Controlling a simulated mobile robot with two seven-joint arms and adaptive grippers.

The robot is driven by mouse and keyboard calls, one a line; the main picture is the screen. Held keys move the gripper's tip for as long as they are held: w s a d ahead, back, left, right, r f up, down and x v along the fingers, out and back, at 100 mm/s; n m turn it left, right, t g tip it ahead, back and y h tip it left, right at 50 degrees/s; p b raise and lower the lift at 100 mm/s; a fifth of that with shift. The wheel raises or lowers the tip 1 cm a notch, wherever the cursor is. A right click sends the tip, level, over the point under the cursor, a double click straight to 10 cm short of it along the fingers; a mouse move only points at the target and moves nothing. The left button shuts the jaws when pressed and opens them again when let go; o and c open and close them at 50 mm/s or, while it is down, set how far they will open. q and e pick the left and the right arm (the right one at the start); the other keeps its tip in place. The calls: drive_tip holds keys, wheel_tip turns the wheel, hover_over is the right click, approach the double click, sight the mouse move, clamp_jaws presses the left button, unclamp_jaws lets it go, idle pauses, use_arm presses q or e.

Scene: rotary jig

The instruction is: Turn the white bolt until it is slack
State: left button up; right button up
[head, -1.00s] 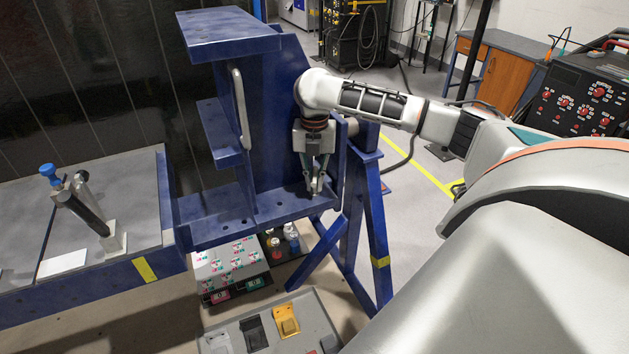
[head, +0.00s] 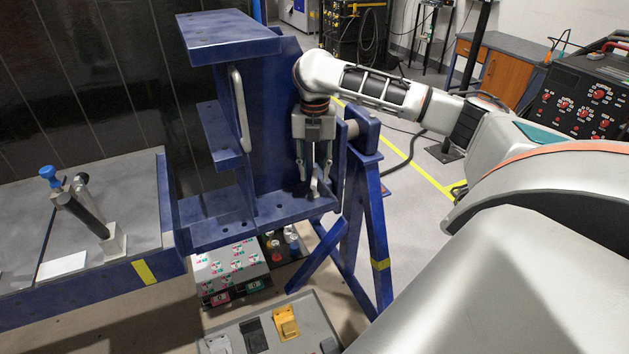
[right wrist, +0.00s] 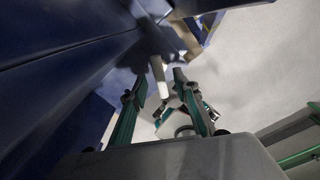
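The white bolt (right wrist: 160,78) is a short pale rod. It stands out from the blue jig (head: 270,110) and also shows small at the jig's lower ledge in the head view (head: 314,187). My right gripper (head: 314,176) points down at this ledge, with its two fingers spread apart. In the right wrist view the bolt's end lies between the open fingers, with a gap on each side. I cannot tell how tight the bolt is. My left gripper is not in view.
The jig's upright plate, grey handle (head: 240,108) and side stand (head: 376,240) are close to my right arm. A bench (head: 110,190) with a blue-knobbed clamp (head: 50,172) is at left.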

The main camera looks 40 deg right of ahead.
sight(315, 176)
wheel_tip(315, 176, up, 8)
drive_tip(key=shift+f, duration=0.15)
drive_tip(key=shift+s+f, duration=0.1)
idle(0.6)
